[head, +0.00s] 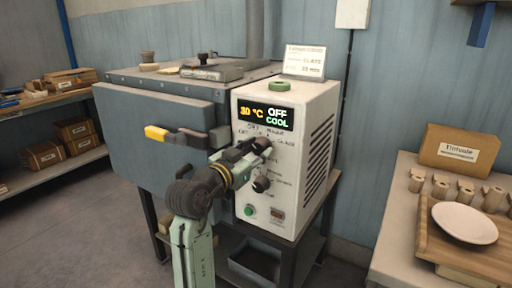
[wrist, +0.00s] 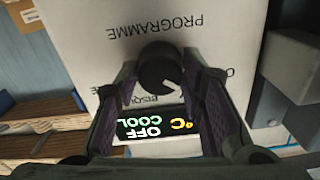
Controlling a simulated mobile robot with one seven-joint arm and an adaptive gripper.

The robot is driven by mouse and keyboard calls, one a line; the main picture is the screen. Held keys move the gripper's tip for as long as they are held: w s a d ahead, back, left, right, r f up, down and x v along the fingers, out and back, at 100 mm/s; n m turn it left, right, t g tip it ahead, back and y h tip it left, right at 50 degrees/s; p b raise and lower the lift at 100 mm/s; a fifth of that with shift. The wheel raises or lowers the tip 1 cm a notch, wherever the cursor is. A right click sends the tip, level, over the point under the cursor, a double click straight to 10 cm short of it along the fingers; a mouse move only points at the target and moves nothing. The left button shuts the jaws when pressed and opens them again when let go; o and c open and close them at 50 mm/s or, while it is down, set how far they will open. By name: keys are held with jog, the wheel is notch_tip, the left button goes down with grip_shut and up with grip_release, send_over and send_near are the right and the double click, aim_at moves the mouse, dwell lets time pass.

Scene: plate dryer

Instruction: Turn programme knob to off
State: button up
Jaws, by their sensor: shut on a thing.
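The programme knob (head: 263,144) is a dark round knob on the white control box (head: 316,120), under the display (head: 266,116), which reads 30 °C, OFF and COOL. In the wrist view the knob (wrist: 158,66) sits between my fingers, with the word PROGRAMME upside down above it. A pale mark on the knob's face points to the lower right of that view. My gripper (head: 250,152) is shut on the knob; it also shows in the wrist view (wrist: 160,80). My fingers and wrist hide some labels around the knob.
A second dark knob (head: 261,184) is just below my gripper, with a green button (head: 249,210) lower down. A grey kiln door (head: 150,120) with a yellow-ended handle (head: 156,133) is close on the left. A bench with a plate (head: 464,222) stands at right.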

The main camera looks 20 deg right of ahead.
jog(key=shift+n+p, duration=0.3)
jog(key=shift+n, duration=0.5)
jog(key=o, duration=1.2)
jog(key=shift+c, duration=0.2)
jog(key=v, duration=1.2)
